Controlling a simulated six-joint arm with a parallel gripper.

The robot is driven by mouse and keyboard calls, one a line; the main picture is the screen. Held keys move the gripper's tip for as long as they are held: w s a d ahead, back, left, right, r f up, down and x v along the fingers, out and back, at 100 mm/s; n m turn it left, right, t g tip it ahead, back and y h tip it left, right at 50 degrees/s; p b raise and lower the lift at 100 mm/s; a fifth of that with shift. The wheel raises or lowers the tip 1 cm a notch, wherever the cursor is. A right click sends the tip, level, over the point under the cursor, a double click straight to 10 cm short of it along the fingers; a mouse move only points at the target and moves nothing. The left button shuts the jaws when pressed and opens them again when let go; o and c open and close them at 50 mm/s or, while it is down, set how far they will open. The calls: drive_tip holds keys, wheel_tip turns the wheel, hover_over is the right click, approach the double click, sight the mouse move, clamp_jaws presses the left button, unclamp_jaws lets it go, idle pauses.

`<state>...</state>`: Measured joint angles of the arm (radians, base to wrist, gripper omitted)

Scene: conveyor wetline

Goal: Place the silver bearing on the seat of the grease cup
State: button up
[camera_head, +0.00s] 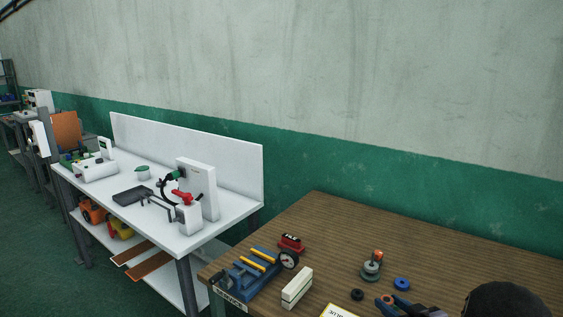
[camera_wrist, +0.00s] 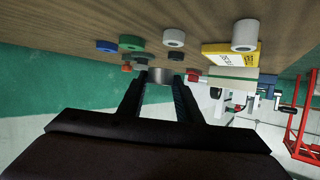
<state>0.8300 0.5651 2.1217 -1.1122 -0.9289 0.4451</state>
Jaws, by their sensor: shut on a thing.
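My gripper (camera_wrist: 160,82) is shut on a silver bearing (camera_wrist: 160,75), held between its fingertips in the wrist view. In the head view my gripper (camera_head: 386,300) is at the bottom edge, in front of the wooden table's blue ring; the held bearing cannot be made out there.
A blue ring (camera_head: 402,283) and a black ring (camera_head: 357,294) lie near my gripper. A cream block (camera_head: 297,287), a blue fixture (camera_head: 248,277) and a yellow sign (camera_head: 340,312) are to the left. The wooden table's back right (camera_head: 450,245) is clear.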

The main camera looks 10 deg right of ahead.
drive_tip(key=s+a+n+y, duration=0.1)
drive_tip(key=a+n+y, duration=0.1)
drive_tip(key=a, duration=0.3)
drive_tip(key=s+a+n+g+y+p, duration=0.1)
drive_tip(key=a+n+y, duration=0.1)
drive_tip(key=a, duration=0.4)
drive_tip(key=s+a+f+n+g+y, duration=0.1)
drive_tip(key=a+y, duration=0.1)
drive_tip(key=a, duration=0.3)
drive_tip(key=shift+s+a+n, duration=0.3)
drive_tip(key=shift+a+n, duration=0.05)
drive_tip(key=shift+n, duration=0.05)
drive_tip(key=s+a+f+n+g+y+p, duration=0.3)
drive_tip(key=s+a+f+n+y, duration=0.1)
drive_tip(key=s+a, duration=0.3)
drive_tip(key=shift+s+a+f+n+g, duration=0.3)
drive_tip(key=shift+s+a+f+g, duration=0.1)
drive_tip(key=shift+a+f, duration=0.1)
drive_tip(key=shift+w, duration=0.1)
